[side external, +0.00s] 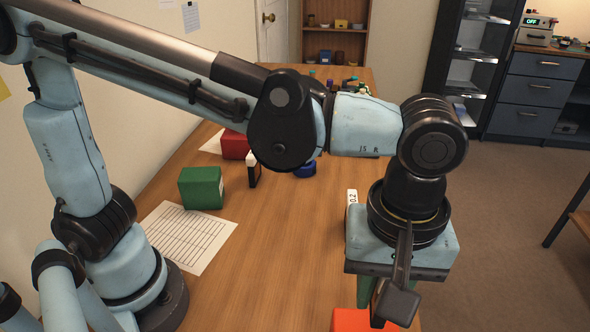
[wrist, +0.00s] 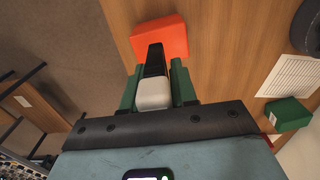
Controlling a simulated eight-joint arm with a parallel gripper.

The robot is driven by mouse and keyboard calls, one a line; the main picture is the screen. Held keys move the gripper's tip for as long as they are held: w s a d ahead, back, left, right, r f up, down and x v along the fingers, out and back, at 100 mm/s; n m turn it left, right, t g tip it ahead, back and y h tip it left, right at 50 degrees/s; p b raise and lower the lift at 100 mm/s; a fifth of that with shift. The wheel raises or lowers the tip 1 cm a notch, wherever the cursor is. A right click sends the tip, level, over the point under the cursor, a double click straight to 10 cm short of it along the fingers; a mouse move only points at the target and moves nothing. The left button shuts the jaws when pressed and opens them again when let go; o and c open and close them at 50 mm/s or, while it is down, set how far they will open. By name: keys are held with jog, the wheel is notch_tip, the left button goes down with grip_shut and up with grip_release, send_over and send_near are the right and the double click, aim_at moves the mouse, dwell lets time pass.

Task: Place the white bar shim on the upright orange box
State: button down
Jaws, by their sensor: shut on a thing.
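My gripper (wrist: 157,68) points down with its two green fingers closed on a black item with a white end (wrist: 153,95). The white end is nearest the palm. An orange box (wrist: 160,37) lies beyond the fingertips in the wrist view; in the side view only its top (side external: 362,321) shows at the bottom edge, below my gripper. A small white piece marked 0.2 (side external: 352,198), perhaps the white bar shim, shows just left of my gripper in the side view, partly hidden. I cannot tell whether the orange box is upright.
A green box (side external: 201,188), a red box (side external: 234,146), a black item with a white top (side external: 253,170) and a blue round thing (side external: 305,170) stand on the wooden table (side external: 270,270). A printed sheet (side external: 190,238) lies at left. The table's middle is clear.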

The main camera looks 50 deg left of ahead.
aim_at(367, 331)
jog(key=shift+f, duration=2.95)
jog(key=shift+f, duration=0.15)
jog(key=c, duration=0.9)
grip_release()
notch_tip(367, 331, up, 12)
jog(key=shift+f, duration=0.1)
jog(key=shift+a+r, duration=0.1)
jog(key=shift+r, duration=0.1)
jog(key=w+a+f+m+t, duration=0.1)
jog(key=a+f+m+t, duration=0.1)
jog(key=a, duration=0.7)
jog(key=w+a+f+m+t, duration=0.2)
jog(key=a+f+m, duration=0.1)
jog(key=a, duration=0.6)
jog(key=w+a+f+m+t, duration=0.1)
jog(key=a+f+m+t, duration=0.1)
jog(key=a, duration=0.7)
jog(key=shift+w+a+f+m+t, duration=0.2)
jog(key=shift+w+f+m+t, duration=0.15)
jog(key=shift+m+t, duration=0.45)
